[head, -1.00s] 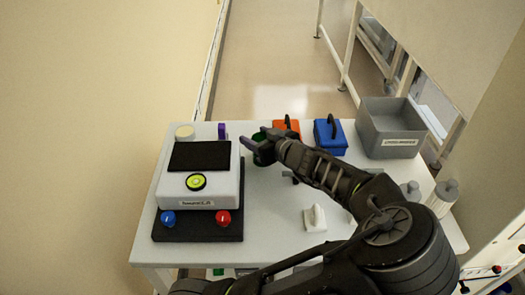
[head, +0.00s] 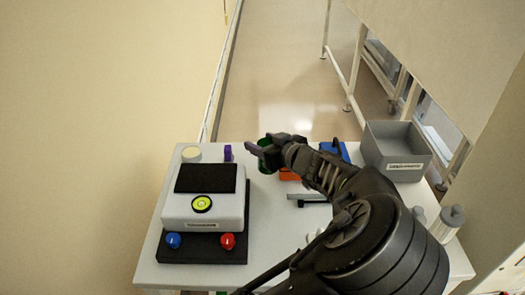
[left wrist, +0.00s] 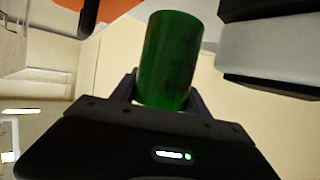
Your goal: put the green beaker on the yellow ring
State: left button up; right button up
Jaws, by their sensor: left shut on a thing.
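The green beaker (head: 264,158) shows just left of the orange box in the head view, partly hidden by the fingers. My left gripper (head: 262,152) is shut on it. In the left wrist view the beaker (left wrist: 168,60) sits between the two fingers and looks nearly upright in the picture. It appears to be held above the table. The yellow ring (head: 202,204), with a dark rim and a small dark centre, is on the front top of the white device (head: 222,212), to the left and nearer than the gripper. My right gripper is not in view.
The device has a black panel and blue (head: 173,241) and red (head: 228,241) knobs. A cream disc (head: 191,154) and a purple block (head: 228,153) stand behind it. An orange box (head: 290,174), partly hidden, and a grey bin (head: 397,153) are to the right.

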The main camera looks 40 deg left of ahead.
pick_arm(q)
jog(key=shift+r, duration=2)
jog(key=shift+p, duration=0.35)
